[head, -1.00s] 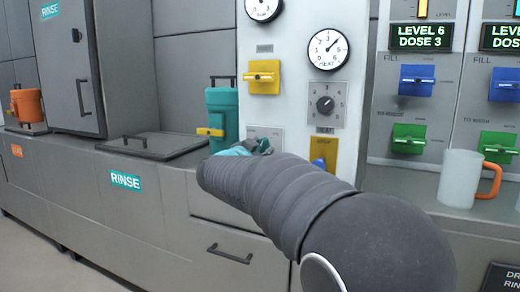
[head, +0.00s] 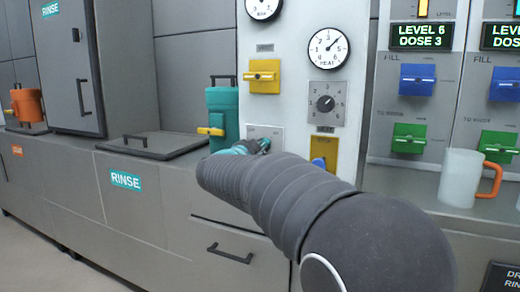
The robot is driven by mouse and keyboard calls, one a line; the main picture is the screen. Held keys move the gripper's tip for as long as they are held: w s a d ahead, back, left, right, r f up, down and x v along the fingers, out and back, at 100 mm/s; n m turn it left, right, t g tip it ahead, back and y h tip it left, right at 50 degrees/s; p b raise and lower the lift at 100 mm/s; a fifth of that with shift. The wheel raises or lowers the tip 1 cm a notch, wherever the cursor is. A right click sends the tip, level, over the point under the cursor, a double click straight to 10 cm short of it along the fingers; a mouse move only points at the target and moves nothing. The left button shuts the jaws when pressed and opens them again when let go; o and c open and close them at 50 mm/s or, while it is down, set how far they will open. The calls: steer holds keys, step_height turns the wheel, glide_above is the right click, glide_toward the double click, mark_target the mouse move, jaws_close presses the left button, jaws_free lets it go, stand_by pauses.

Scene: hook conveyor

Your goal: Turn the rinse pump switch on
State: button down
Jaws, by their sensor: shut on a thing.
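A white control panel (head: 292,110) stands in the middle of the head view. My gripper (head: 264,145) is at its lower left, in front of a grey switch plate (head: 268,131). Its teal fingers are shut at this plate, on what looks like the rinse pump switch. The switch's handle is hidden by the fingers and my wrist, so its position cannot be seen. The small label on the plate is too blurred to read.
Above are a yellow switch (head: 263,77) and a black dial knob (head: 325,104). A blue switch on a yellow plate (head: 332,150) is close right of my wrist. A teal canister (head: 222,112) stands left, a mug (head: 460,178) right.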

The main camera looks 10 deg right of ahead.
steer(key=c, duration=1.1)
jaws_free()
steer(key=v, duration=1.2)
